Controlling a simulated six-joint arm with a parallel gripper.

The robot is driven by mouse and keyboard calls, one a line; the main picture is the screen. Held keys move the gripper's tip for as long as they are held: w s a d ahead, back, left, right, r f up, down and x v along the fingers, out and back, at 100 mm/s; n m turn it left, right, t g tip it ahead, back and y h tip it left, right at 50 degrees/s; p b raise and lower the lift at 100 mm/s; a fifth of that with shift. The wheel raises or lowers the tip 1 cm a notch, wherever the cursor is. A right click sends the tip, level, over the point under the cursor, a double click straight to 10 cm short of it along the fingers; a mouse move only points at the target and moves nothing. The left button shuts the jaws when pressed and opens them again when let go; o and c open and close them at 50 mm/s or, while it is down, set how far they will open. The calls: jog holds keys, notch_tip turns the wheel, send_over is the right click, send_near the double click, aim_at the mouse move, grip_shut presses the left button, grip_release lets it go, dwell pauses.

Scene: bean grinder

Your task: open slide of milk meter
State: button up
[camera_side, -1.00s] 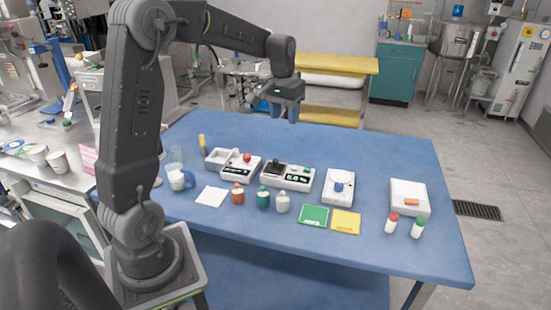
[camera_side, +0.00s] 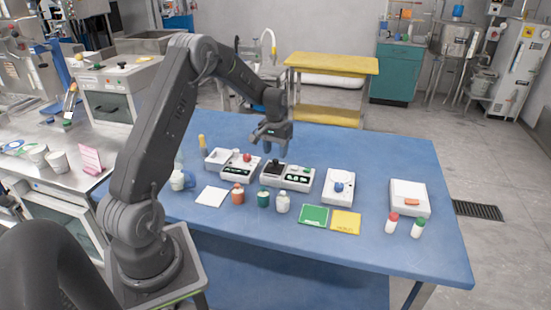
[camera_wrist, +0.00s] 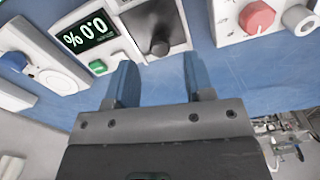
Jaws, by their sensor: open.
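The device that I take for the milk meter (camera_side: 300,184) is a white box near the middle of the blue table. Its display reads 0.0 %, and it has a green button. Its black slide (camera_side: 275,166), at the box's left end, shows in the wrist view as a dark plate with a raised knob (camera_wrist: 160,46); it looks shut, covering what lies under it. My gripper (camera_side: 275,150) is open and empty, above and just behind the slide. In the wrist view my blue fingers (camera_wrist: 159,64) are apart, roughly in line with the knob, not touching it.
A white device with a red knob (camera_side: 247,157) stands close on the left. A white device with a blue knob (camera_side: 339,187) stands on the right. Several bottles (camera_side: 263,198) stand in front. The table (camera_side: 400,160) behind the devices is clear.

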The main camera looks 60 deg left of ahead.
aim_at(276, 160)
jog(key=shift+f, duration=1.7)
grip_shut()
